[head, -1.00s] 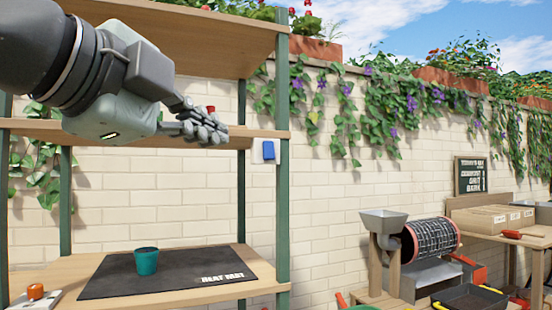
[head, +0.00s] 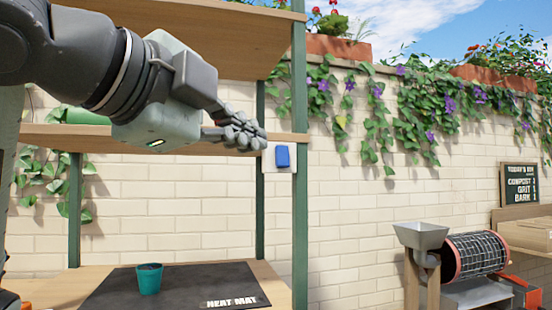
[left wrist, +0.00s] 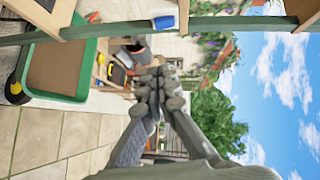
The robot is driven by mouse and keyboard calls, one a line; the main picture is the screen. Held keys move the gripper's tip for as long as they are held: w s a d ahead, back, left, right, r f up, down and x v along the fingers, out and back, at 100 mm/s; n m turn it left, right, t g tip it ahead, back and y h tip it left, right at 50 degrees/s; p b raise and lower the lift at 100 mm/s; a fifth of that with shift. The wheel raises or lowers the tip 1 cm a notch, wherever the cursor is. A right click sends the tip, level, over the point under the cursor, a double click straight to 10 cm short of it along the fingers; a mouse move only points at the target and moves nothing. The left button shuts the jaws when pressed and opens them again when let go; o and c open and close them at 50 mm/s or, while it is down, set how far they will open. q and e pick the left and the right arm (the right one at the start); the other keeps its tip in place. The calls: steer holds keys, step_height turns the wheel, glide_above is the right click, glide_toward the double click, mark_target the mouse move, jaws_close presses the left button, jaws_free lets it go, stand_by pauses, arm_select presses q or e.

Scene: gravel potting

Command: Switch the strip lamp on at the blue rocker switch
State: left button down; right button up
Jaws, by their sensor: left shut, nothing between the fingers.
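The blue rocker switch (head: 283,156) sits on a white plate at the front post of the shelf rack, near the middle shelf edge. It also shows in the left wrist view (left wrist: 165,22), near the top. My left gripper (head: 258,137) is shut and empty, its fingertips just left of and slightly above the switch in the head view. I cannot tell whether it touches the plate. In the left wrist view the closed fingers (left wrist: 160,82) fill the middle, below the switch. The strip lamp cannot be made out. My right gripper is in neither view.
The middle shelf (head: 90,139) and green post (head: 300,215) are close to my left arm. A teal pot (head: 149,279) stands on the black heat mat (head: 205,290) below. A drum sieve with a hopper (head: 421,236) stands right. Open space lies right of the post.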

arm_select(q)
steer(key=p, duration=0.2)
glide_toward(290, 167)
steer(key=x, duration=0.2)
steer(key=d+x, duration=0.1)
steer(key=x, duration=0.2)
steer(key=shift+s+a+r, duration=0.1)
steer(key=shift+s, duration=0.15)
steer(key=shift+w+a, duration=0.2)
steer(key=shift+w, duration=0.35)
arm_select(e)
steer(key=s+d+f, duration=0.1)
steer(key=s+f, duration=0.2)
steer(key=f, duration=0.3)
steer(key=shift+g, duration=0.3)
